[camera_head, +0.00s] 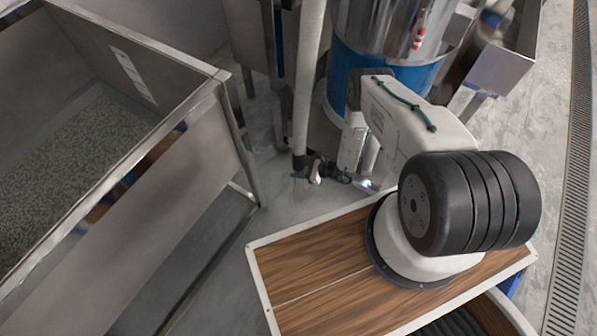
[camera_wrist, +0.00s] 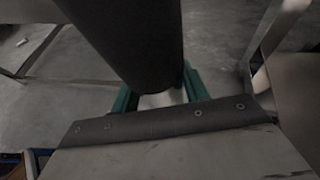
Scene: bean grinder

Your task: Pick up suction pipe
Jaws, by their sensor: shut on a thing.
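The suction pipe (camera_head: 307,75) is a long pale tube that hangs nearly upright in the head view, with a black lower end. In the wrist view its dark end (camera_wrist: 130,40) fills the upper middle. My gripper (camera_head: 301,172) is at this black lower end, just above the floor in the picture. Its teal fingers (camera_wrist: 160,95) show on both sides of the dark end in the wrist view, and it is shut on the pipe. The fingertips are partly hidden behind the pipe and the wrist plate.
A metal bin (camera_head: 160,45) with grey-green granules (camera_head: 75,150) stands at the left on metal legs. A blue and silver machine (camera_head: 385,35) stands behind my arm. Grey floor (camera_head: 205,225) lies open between the bin and my base.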

